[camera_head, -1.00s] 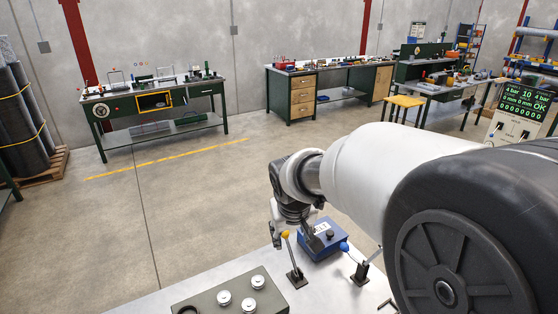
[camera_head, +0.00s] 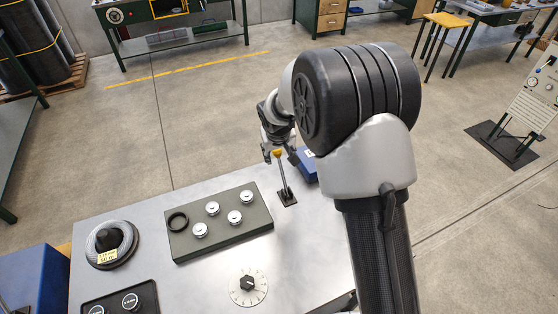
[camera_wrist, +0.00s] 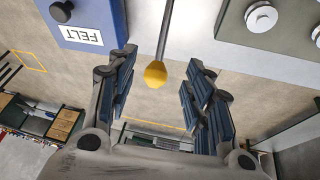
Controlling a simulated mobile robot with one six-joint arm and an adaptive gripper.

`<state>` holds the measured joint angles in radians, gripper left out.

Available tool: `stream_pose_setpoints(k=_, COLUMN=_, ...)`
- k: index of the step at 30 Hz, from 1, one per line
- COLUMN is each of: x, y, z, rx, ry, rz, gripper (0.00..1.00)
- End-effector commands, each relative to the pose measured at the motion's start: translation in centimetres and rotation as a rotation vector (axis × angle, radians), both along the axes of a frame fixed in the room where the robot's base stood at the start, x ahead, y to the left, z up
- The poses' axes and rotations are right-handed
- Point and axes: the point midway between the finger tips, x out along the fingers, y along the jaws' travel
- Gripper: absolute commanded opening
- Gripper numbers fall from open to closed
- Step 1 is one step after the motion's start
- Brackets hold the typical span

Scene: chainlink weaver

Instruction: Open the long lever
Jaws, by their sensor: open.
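A lever with a long metal rod and a yellow knob (camera_head: 277,153) stands on a small dark base (camera_head: 288,198) near the table's far edge. In the wrist view, its yellow knob (camera_wrist: 156,73) lies between the two finger lines, near the fingertips. My gripper (camera_head: 281,158) is at the knob's height, pointing down at the lever. In the wrist view my gripper (camera_wrist: 160,75) is open, with a gap on both sides of the knob. My arm hides what stands to the right of this lever.
A blue box labelled FELT (camera_wrist: 88,22) stands close beside the lever. A dark green block with several silver buttons (camera_head: 221,222) lies to its left. A dial (camera_head: 248,286) and a round black-capped fixture (camera_head: 112,243) are on the metal table (camera_head: 180,287).

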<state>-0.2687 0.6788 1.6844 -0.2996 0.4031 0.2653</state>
Motion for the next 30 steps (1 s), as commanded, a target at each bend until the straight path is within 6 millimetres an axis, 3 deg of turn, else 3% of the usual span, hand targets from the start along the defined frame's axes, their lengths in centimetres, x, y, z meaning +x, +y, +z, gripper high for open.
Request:
stream_pose_setpoints(k=1, x=0.4, y=-0.1, z=-1.3, rx=-0.001, ry=0.003, rz=0.000, gripper=0.47)
stream_pose_setpoints(k=6, x=1.7, y=-0.1, z=-4.2, rx=-0.001, ry=0.002, rz=0.001, gripper=0.47)
stream_pose_setpoints(k=12, x=2.7, y=-0.1, z=-6.3, rx=0.000, ry=0.000, rz=-0.001, gripper=0.47)
stream_pose_setpoints(k=24, x=2.9, y=-0.1, z=-6.8, rx=0.000, ry=0.000, rz=0.000, gripper=0.46)
stream_pose_setpoints(k=30, x=2.9, y=-0.1, z=-6.8, rx=0.000, ry=0.000, rz=0.000, gripper=0.33)
